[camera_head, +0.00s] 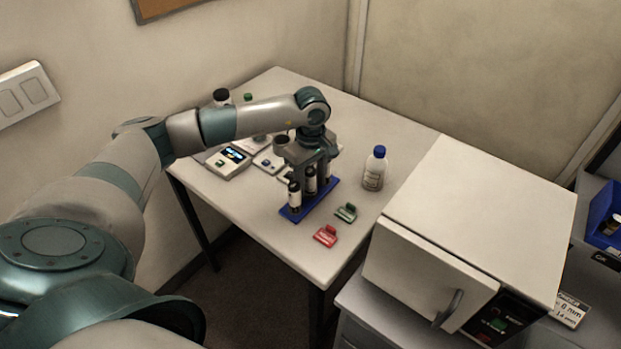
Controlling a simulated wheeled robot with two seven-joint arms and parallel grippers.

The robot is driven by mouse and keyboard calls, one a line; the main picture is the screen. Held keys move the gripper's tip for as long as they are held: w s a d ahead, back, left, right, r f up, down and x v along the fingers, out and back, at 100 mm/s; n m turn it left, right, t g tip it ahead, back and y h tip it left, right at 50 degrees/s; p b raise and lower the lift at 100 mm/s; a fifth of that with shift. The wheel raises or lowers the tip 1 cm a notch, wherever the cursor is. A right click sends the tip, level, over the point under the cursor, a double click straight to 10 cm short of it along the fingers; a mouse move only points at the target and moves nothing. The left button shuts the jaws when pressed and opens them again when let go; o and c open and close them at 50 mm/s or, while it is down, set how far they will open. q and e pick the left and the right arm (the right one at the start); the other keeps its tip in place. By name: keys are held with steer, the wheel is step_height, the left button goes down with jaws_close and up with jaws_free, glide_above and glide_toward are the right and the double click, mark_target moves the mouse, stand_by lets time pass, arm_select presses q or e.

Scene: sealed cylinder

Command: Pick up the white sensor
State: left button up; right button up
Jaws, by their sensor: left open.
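My left gripper (311,170) points down over the blue rack on the table and is open. Its fingers are close to the dark vials in the rack; I cannot tell whether they touch. A small pale block (268,161), which may be the white sensor, lies on the table just left of the gripper. Another pale piece (284,176) shows partly behind the gripper and rack, so I cannot tell for sure which one is the white sensor. My right gripper is not in view.
The blue rack (322,203) holds several dark vials. A green clip-like piece (346,212) and a red one (326,236) lie in front. A blue-capped bottle (375,168) stands right, a device with a screen (229,161) left. A white oven-like box (480,220) is at right.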

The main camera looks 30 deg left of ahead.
mark_target(313, 172)
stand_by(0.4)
arm_select(q)
jaws_close()
steer(key=shift+r+b, duration=0.45)
steer(key=shift+b, duration=0.1)
steer(key=r+b, duration=0.2)
steer(key=r, duration=0.1)
steer(key=shift+d+r, duration=0.1)
steer(key=shift+d, duration=0.25)
steer(key=s+d+r+b, duration=0.4)
steer(key=d+r, duration=0.3)
steer(key=d, duration=0.3)
steer(key=shift+s, duration=0.4)
steer(key=shift+f, duration=0.1)
